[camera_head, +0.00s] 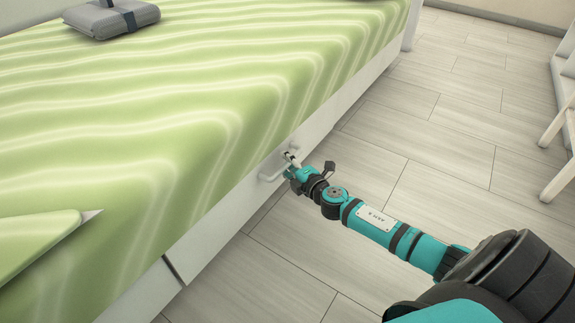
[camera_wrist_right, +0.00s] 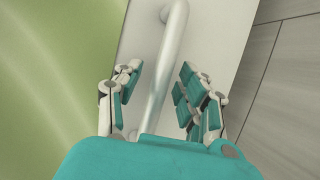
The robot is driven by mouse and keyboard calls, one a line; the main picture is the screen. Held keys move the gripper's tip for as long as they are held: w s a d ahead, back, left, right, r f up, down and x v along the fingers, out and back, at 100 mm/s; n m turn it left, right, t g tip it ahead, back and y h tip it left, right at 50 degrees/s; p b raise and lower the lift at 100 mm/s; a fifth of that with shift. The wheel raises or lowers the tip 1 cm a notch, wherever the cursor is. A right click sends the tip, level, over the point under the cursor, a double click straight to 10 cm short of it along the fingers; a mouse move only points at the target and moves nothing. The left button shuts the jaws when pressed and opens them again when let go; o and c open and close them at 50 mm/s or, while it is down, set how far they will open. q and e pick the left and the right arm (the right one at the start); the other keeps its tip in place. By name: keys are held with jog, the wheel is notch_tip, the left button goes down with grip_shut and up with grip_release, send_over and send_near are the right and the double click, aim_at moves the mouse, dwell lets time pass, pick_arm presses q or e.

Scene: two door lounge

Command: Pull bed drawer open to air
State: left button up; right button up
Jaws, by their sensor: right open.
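The bed drawer (camera_head: 213,238) is a white front panel low on the side of the bed, and it looks closed. Its pale bar handle (camera_head: 268,177) sticks out from the panel. My right gripper (camera_head: 289,158) is at the handle. In the right wrist view the drawer front (camera_wrist_right: 216,40) fills the middle, and the handle (camera_wrist_right: 170,62) runs between the open fingers of my right gripper (camera_wrist_right: 155,88). The fingers stand on both sides of the bar with visible gaps. My left gripper does not show.
The bed has a green wavy-striped cover (camera_head: 190,95) that hangs over the drawer's top edge. A grey folded item (camera_head: 110,18) lies on it. The wooden floor (camera_head: 430,140) beside the bed is clear. A white piece of furniture with legs (camera_head: 561,115) stands at the right.

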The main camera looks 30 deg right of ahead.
grip_shut()
dwell(0.4)
